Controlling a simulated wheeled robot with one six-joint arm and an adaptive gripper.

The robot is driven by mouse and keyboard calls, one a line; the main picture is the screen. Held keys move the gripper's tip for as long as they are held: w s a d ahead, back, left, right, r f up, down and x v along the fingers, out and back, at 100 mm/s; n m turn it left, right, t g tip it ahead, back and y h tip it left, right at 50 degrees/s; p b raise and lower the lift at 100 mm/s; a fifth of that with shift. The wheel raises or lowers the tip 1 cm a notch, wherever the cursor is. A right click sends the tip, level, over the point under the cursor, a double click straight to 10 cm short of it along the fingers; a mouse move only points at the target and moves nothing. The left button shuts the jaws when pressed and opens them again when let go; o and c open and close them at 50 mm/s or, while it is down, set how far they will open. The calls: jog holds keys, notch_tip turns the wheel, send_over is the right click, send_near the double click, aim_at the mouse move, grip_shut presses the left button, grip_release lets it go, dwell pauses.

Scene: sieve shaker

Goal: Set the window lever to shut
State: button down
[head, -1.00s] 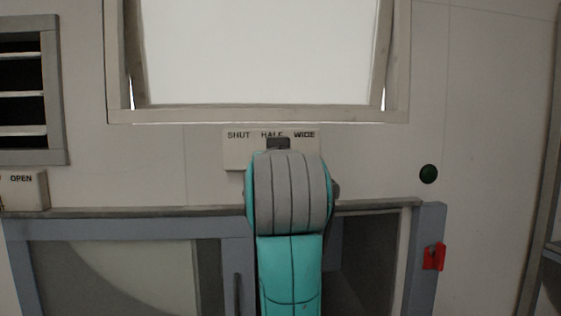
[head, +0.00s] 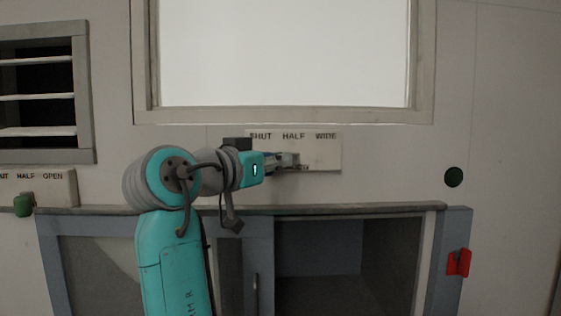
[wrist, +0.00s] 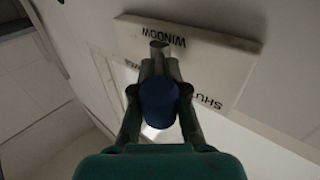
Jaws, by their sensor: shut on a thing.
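The window lever plate (head: 322,155) is a pale panel under the window, lettered SHUT, HALF and WIDE from left to right in the head view. In the wrist view the plate (wrist: 225,65) appears upside down, with WINDOW at its top. My gripper (head: 292,161) reaches across the plate from the left, its tips below the lettering near HALF. In the wrist view my gripper (wrist: 158,85) is shut on a dark blue lever knob (wrist: 158,104). The exact lever setting is hard to read, as the gripper covers the pivot area. The window pane (head: 283,55) sits square in its frame.
Below is a cabinet with an open dark compartment (head: 318,250) and a red catch (head: 459,262). A green button (head: 454,177) is to the right.

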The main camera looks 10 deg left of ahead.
jog(key=shift+s+a+f, duration=0.1)
jog(key=shift+a+f, duration=0.05)
dwell(0.3)
jog(key=c, duration=1.3)
grip_release()
jog(key=shift+o, duration=0.2)
jog(key=shift+s, duration=0.1)
jog(key=v, duration=1.2)
jog(key=shift+a, duration=0.1)
